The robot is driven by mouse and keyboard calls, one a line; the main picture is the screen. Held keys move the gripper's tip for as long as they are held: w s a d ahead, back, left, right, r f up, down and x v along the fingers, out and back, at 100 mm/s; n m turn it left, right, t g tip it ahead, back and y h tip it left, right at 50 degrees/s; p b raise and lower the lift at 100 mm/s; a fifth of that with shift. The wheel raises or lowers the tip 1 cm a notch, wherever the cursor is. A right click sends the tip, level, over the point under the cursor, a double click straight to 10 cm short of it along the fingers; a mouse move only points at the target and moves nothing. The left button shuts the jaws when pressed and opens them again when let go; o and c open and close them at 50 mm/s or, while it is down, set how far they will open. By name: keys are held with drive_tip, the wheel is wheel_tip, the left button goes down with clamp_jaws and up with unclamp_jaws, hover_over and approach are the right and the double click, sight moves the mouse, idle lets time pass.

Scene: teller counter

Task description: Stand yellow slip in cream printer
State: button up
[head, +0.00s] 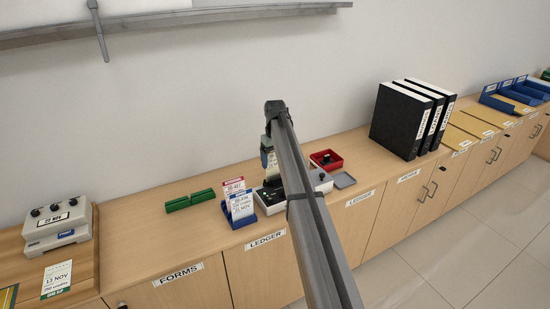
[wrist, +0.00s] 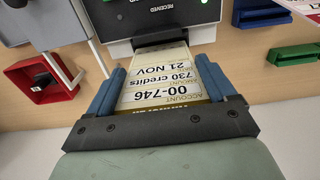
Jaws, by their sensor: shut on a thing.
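The yellow slip (wrist: 160,82) has printed account, amount and date lines. It also shows in the head view (head: 273,166), hanging roughly upright below my gripper (head: 267,152). In the wrist view, the two blue fingers of my gripper (wrist: 163,90) are shut on the slip's side edges. The cream printer (wrist: 205,33) has a black face marked RECEIVED and a green light; in the head view its black face (head: 268,196) lies below the slip, partly behind my arm. The slip's far end is at the dark slot piece; I cannot tell whether it is inside.
A blue holder with upright slips (head: 242,217) stands close left of the printer. Black binders (head: 412,120) stand farther right.

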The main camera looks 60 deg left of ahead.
drive_tip(key=shift+f, duration=0.25)
drive_tip(key=shift+f, duration=0.95)
drive_tip(key=o, duration=0.8)
drive_tip(key=shift+r, duration=3.5)
